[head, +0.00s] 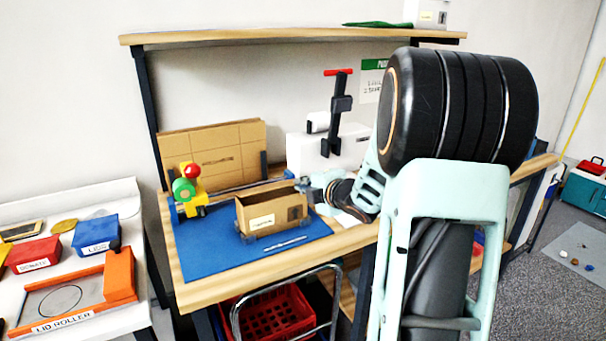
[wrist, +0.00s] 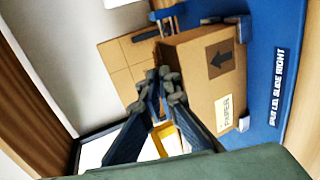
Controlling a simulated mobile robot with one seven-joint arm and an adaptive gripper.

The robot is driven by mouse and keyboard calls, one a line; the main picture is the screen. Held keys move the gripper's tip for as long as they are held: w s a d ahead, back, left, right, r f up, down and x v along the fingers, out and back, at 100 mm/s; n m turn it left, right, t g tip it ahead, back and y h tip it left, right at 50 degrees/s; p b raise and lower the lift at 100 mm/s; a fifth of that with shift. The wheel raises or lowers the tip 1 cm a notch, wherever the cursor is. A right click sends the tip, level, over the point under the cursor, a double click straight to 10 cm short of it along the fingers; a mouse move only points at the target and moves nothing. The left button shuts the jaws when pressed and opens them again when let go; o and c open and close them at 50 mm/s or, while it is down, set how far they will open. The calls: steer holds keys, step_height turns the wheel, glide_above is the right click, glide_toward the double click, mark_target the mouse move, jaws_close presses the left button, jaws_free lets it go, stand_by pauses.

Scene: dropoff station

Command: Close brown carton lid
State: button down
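The brown carton (head: 271,212) sits on the blue mat at the bench front, with its top open and its inside showing. It has a pale label on its front; the wrist view shows the carton (wrist: 205,85) close up with a label and a dark arrow patch. I cannot tell a separate lid from the raised back panel. My gripper (head: 312,187) is at the carton's right end in the head view. In the wrist view my gripper (wrist: 162,88) has its fingertips together beside the carton's top edge; I cannot tell whether they touch it. No object shows between the tips.
The blue mat (head: 205,255) has free room in front of the carton. A colourful toy (head: 187,190) stands to the left. Flat cardboard (head: 215,155) leans behind. A black and red press-like device (head: 338,110) stands at the back. A red crate (head: 275,315) is below the bench.

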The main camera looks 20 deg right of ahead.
steer(key=r+g+p, duration=0.1)
steer(key=p, duration=0.2)
steer(key=w+r+g+p, duration=0.1)
steer(key=p, duration=0.3)
steer(key=r+g+p, duration=0.1)
steer(key=p, duration=0.3)
steer(key=shift+w+r, duration=0.1)
steer(key=shift+w, duration=0.25)
steer(key=shift+w+r+p, duration=0.15)
steer(key=shift+w+p, duration=0.15)
steer(key=shift+p, duration=0.3)
stand_by(0.5)
steer(key=c, duration=2.2)
jaws_free()
steer(key=v, duration=1.2)
steer(key=shift+a, duration=0.15)
